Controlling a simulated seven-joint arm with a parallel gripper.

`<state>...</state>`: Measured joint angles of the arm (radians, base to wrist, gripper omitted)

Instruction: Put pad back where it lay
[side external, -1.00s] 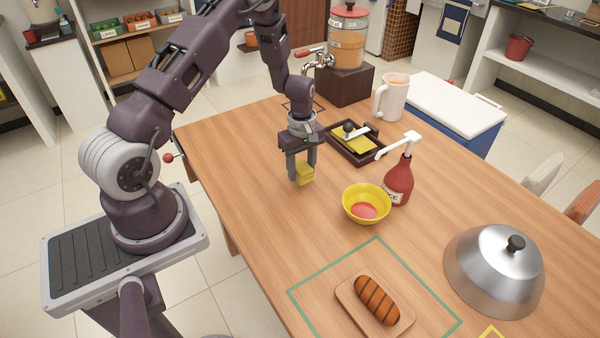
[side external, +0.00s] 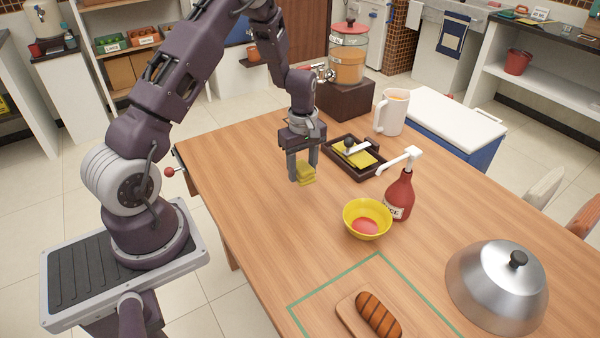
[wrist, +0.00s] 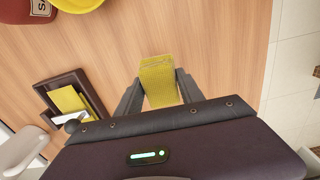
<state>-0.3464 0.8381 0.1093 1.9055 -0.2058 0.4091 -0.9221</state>
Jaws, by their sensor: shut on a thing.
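A yellow pad (side external: 306,173) is held between the fingers of my gripper (side external: 303,175), above the bare wooden table. In the wrist view the same pad (wrist: 158,78) sits between the two dark fingers and sticks out past their tips. My gripper is left of a dark tray (side external: 374,175) that holds other yellow material (side external: 357,155) under a white lever with a black knob. The tray also shows in the wrist view (wrist: 98,106), left of the gripper. I cannot tell how high the pad is above the table.
A yellow bowl (side external: 352,223) and a red sauce bottle (side external: 400,193) stand to the right. Behind are a white jug (side external: 391,113) and a drink dispenser (side external: 346,66) on a dark block. A metal dome (side external: 497,285) and grilled food (side external: 379,315) on a board are nearer.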

